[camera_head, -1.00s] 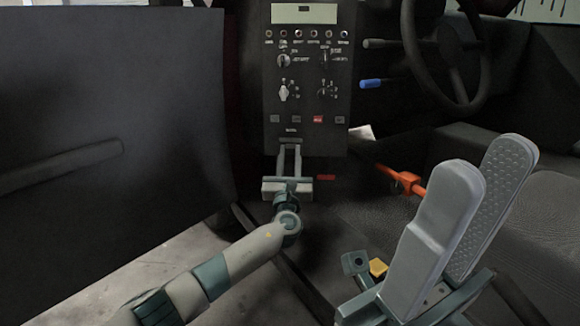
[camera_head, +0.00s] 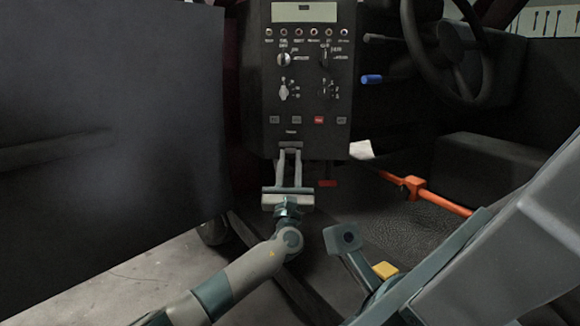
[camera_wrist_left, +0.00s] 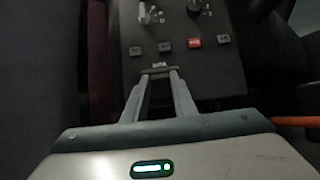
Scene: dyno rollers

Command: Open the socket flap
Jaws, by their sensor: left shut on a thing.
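The dark control panel (camera_head: 310,100) stands upright in the middle of the head view. The socket flap (camera_head: 291,150) is a small dark piece at its lower edge. My left gripper (camera_head: 290,155) reaches up from below, its two grey fingers shut on the flap. In the left wrist view the fingertips (camera_wrist_left: 158,75) meet at the flap (camera_wrist_left: 158,70) under a small label. How far the flap is tilted is too small to tell.
A large dark door panel (camera_head: 110,130) fills the left side. A steering wheel (camera_head: 410,50) and a blue-tipped lever (camera_head: 371,79) are right of the panel. An orange bar (camera_head: 440,201) runs low at the right. Bare floor (camera_head: 140,280) shows at the lower left.

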